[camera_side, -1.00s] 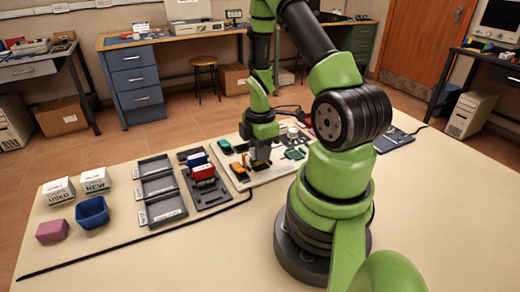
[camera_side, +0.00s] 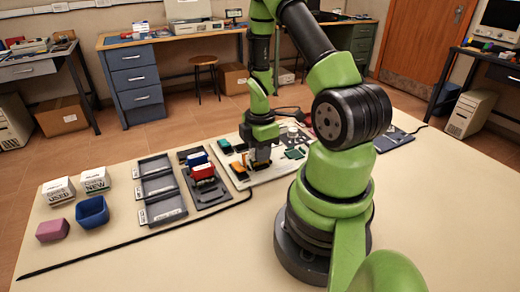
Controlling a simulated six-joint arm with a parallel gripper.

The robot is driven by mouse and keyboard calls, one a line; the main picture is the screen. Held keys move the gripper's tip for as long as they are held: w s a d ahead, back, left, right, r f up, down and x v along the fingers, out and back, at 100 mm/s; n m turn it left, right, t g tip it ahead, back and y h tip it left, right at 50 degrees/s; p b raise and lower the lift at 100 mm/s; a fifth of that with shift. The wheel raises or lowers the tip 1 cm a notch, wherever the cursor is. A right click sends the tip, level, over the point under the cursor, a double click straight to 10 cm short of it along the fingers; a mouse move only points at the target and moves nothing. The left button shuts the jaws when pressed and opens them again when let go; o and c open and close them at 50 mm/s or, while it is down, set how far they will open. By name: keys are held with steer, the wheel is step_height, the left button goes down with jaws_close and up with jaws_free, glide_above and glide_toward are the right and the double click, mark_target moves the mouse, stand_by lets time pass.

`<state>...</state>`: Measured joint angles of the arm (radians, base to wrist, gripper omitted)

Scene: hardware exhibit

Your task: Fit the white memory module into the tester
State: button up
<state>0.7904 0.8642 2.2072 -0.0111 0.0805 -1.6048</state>
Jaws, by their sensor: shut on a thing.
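My gripper (camera_side: 262,156) points down over the light board (camera_side: 268,176) in the middle of the table. Its jaws are shut on a small pale piece, which looks like the white memory module; the fingers hide most of it. Below and beside the jaws are small black and yellow parts on the board. I cannot tell which of them is the tester, or whether the held piece touches it.
An orange part (camera_side: 240,171) and a teal part (camera_side: 225,146) lie left of my gripper. A dark rack (camera_side: 213,194) holds red and blue blocks. Further left are a grey tray (camera_side: 160,186), a blue bin (camera_side: 92,212), a pink block (camera_side: 52,229) and white boxes. A black cable crosses the front.

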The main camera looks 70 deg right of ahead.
steer(key=shift+f, duration=0.45)
stand_by(0.3)
steer(key=o, duration=1.3)
steer(key=shift+r, duration=0.1)
steer(key=shift+r, duration=3.7)
